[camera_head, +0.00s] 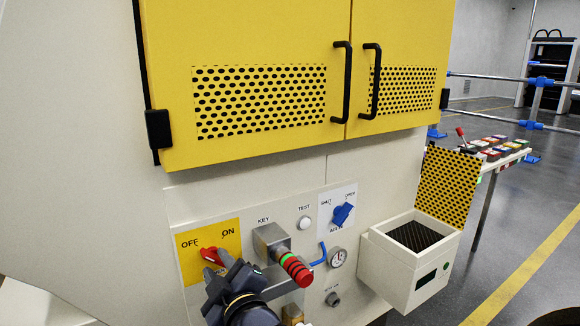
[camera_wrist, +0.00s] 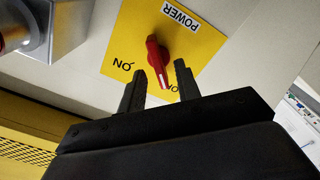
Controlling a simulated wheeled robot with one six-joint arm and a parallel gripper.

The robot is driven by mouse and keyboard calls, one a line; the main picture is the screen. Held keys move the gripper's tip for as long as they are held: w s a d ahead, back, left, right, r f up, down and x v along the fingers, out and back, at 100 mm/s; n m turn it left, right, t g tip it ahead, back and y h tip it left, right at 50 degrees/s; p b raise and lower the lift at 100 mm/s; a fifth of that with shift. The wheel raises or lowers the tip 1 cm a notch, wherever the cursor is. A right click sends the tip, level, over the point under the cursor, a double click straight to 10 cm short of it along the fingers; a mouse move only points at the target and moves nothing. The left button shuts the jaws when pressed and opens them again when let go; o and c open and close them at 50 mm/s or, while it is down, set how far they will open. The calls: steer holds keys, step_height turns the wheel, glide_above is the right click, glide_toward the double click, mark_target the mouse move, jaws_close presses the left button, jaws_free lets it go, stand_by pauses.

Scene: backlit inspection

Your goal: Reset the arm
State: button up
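My gripper (camera_head: 232,275) is in front of the yellow power panel (camera_head: 225,232) at the lower left of the machine. The panel carries a red rotary switch (camera_head: 210,255) with OFF and ON labels. In the wrist view, my gripper's two fingers (camera_wrist: 160,70) are spread, and the red switch (camera_wrist: 156,58) shows between and beyond their tips. The switch's pointed end lies toward the OFF label, which a finger partly covers. I cannot tell whether the fingers touch the switch. Nothing is held.
A white bin (camera_head: 375,262) juts out at right. Yellow doors (camera_head: 240,40) with black handles hang above.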

steer(key=shift+x, duration=0.85)
steer(key=shift+s+d+m, duration=0.15)
steer(key=shift+s+m, duration=0.05)
steer(key=shift+m, duration=0.6)
steer(key=m+p, duration=0.1)
steer(key=m, duration=0.4)
steer(key=shift+w+d+r+m, duration=0.1)
steer(key=shift+m, duration=0.2)
